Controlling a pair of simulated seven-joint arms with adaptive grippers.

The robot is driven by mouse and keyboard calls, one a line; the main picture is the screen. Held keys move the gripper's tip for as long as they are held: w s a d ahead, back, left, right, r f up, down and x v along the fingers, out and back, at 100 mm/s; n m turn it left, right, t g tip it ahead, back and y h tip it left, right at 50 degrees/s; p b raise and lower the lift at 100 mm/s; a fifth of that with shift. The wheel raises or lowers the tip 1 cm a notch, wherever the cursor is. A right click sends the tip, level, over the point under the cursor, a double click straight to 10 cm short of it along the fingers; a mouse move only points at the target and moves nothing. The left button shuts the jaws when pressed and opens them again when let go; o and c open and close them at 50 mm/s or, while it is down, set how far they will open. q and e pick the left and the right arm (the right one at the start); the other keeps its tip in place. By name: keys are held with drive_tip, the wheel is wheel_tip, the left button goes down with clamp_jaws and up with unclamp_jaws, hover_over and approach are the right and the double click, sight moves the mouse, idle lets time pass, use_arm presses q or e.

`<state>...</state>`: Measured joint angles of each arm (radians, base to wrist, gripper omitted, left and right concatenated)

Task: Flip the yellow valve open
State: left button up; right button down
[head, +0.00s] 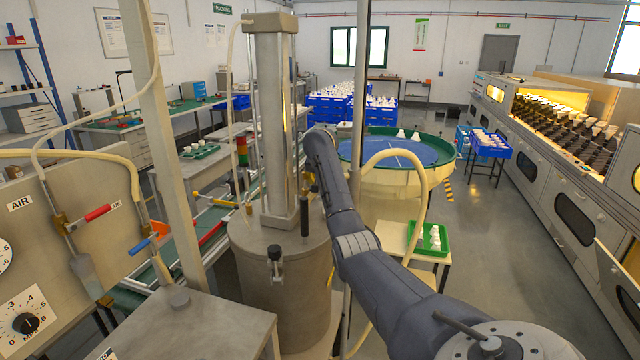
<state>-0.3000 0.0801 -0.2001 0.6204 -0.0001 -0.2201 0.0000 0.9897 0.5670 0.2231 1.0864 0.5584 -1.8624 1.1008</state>
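A slim yellow lever (217,201), which looks like the yellow valve's handle, sticks out to the left of the grey cylindrical vessel (280,275). It slopes slightly down to the right, and its pivot is hard to make out. A red lever (98,213) and a blue lever (143,244) sit on pipe fittings at the left, by the panel marked AIR. My dark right arm reaches from the lower right up to the vessel's column; its gripper does not show. My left arm and gripper do not show.
The vessel's tall metal column (275,120) and a grey post (160,130) stand close in front. The gauge panel (60,260) fills the left. A green tray (428,238) with white bulbs sits on a small table right of my arm. Open floor lies farther right.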

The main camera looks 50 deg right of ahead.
idle(0.3)
drive_tip(key=c, duration=1.4)
unclamp_jaws()
drive_tip(key=shift+r, duration=0.15)
drive_tip(key=v, duration=1.2)
drive_tip(key=shift+s+a+f, duration=0.1)
drive_tip(key=shift+f, duration=0.1)
